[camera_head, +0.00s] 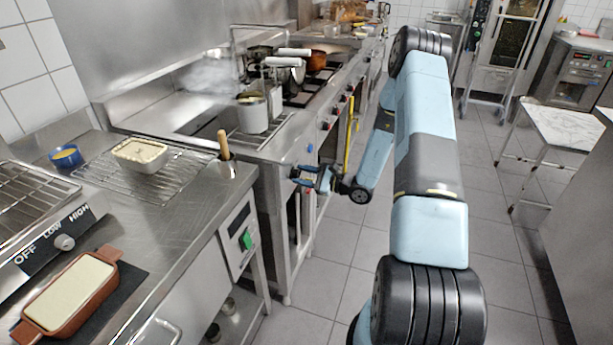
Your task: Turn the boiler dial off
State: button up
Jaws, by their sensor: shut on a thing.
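The boiler (262,146) is the steel unit in the middle, with a wire basket and a pale pot (253,115) on top and steam rising behind. My gripper (297,176) is at its front face, reaching in from the right. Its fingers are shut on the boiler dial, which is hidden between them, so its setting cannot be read. A small blue part (309,148) shows on the front edge just above my gripper.
Red-marked knobs (325,126) and a yellow bar (349,132) line the range front beyond. A left counter holds a wooden-handled tool (224,145), a filled dish (141,153) and a terracotta dish (68,297). The tiled floor (325,290) is clear.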

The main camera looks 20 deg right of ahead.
jog(key=shift+s+a+f+n, duration=0.15)
jog(key=shift+a+n, duration=0.1)
jog(key=shift+n, duration=0.15)
jog(key=o, duration=1.1)
jog(key=shift+d, duration=0.1)
jog(key=shift+c, duration=0.2)
jog(key=v, duration=1.3)
jog(key=shift+d, duration=0.35)
jog(key=shift+s, duration=0.15)
